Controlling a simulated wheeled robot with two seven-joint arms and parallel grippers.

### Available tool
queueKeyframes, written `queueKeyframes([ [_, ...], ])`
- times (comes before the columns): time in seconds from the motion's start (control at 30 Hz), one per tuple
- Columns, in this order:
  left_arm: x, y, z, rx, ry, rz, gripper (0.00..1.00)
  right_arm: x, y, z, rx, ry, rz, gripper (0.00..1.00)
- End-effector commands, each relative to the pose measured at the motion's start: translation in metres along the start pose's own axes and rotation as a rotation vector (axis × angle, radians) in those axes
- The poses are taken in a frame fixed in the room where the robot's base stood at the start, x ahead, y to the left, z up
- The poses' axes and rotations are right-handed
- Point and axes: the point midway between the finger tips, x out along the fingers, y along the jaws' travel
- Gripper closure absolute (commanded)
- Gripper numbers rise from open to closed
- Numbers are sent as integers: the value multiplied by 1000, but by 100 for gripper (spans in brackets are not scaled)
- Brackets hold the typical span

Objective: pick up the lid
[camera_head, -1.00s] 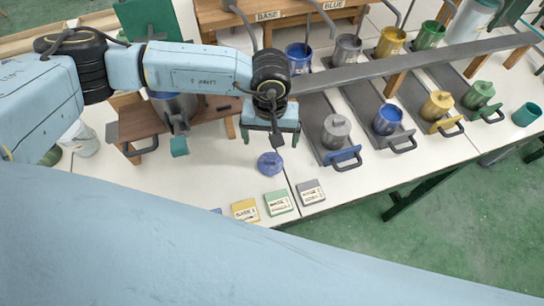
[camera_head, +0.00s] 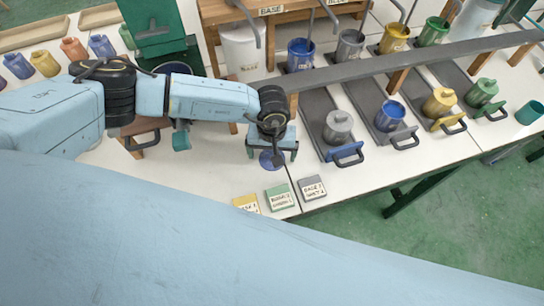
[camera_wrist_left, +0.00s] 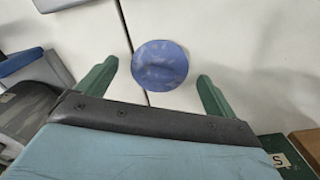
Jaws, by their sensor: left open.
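The lid (camera_head: 267,161) is a small round blue disc lying on the white table, partly hidden by my left gripper in the head view. In the left wrist view the lid (camera_wrist_left: 159,62) shows whole, with a low raised grip across its middle. My left gripper (camera_head: 271,154) points down over it, open and empty. In the wrist view the green fingers of the left gripper (camera_wrist_left: 157,72) stand on either side of the lid, apart from it. My right gripper is not in view.
Yellow (camera_head: 246,203), green (camera_head: 280,197) and grey (camera_head: 312,188) labelled blocks lie near the table's front edge. A grey lidded pot (camera_head: 337,128) stands on a dark tray to the right. A long grey bar (camera_head: 420,60) crosses behind. Table left of the lid is clear.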

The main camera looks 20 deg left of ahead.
Motion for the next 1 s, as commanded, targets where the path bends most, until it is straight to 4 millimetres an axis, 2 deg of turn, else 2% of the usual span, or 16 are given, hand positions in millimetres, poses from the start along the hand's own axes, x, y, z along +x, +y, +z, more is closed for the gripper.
queueKeyframes([
  [0.07, 0, 0, 0, 0, 0, 0, 11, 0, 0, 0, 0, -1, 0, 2],
  [0.4, 0, 0, 0, 0, 0, 0, 56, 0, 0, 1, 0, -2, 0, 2],
  [0.7, -7, 0, 0, 1, 1, 2, 56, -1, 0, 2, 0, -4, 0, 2],
  [0.77, -15, 1, -1, 2, 3, 3, 56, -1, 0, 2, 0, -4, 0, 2],
  [1.0, -64, 0, -1, 1, 3, 2, 56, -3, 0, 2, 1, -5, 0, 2],
])
